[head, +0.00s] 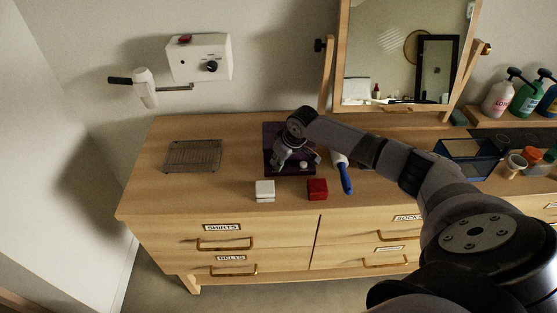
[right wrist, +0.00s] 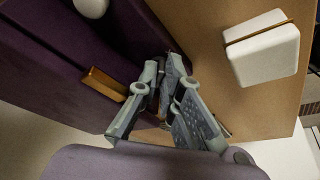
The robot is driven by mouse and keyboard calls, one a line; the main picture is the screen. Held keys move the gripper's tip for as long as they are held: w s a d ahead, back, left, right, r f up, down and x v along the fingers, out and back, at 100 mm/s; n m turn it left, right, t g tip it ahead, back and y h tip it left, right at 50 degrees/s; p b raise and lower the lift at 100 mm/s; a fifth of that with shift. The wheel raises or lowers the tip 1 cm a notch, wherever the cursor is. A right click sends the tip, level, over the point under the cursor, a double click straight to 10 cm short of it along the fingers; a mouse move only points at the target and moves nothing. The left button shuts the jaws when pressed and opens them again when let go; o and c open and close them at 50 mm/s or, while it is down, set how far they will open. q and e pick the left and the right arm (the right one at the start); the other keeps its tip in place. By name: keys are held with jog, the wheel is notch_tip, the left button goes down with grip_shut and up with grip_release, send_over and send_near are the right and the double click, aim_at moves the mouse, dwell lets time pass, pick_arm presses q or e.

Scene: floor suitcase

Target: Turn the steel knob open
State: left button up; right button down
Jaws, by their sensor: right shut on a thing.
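My right gripper (head: 285,160) reaches down at the front of a dark purple box (head: 271,132) on the dresser top. In the right wrist view the fingers (right wrist: 162,92) are closed together beside the purple face (right wrist: 45,60). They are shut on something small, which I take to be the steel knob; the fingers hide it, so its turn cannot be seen. A pale round knob (right wrist: 91,6) and a brass-coloured bar (right wrist: 104,84) show on the purple box, apart from the fingers. The pale knob also shows in the head view (head: 304,165). My left gripper is not in view.
A white box (head: 265,189) and a red box (head: 317,188) stand near the dresser's front edge. A blue-handled brush (head: 345,178) lies right of the gripper. A wire rack (head: 193,156) sits at the left, a mirror (head: 400,50) behind. Dresser top is clear between rack and purple box.

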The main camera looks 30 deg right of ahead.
jog(key=shift+d+n, duration=0.1)
jog(key=shift+n, duration=0.3)
jog(key=c, duration=1.8)
grip_release()
jog(key=shift+o, duration=0.2)
jog(key=shift+r, duration=0.1)
jog(key=shift+d+r, duration=0.1)
jog(key=shift+r, duration=0.25)
jog(key=v, duration=0.7)
jog(key=shift+s, duration=0.2)
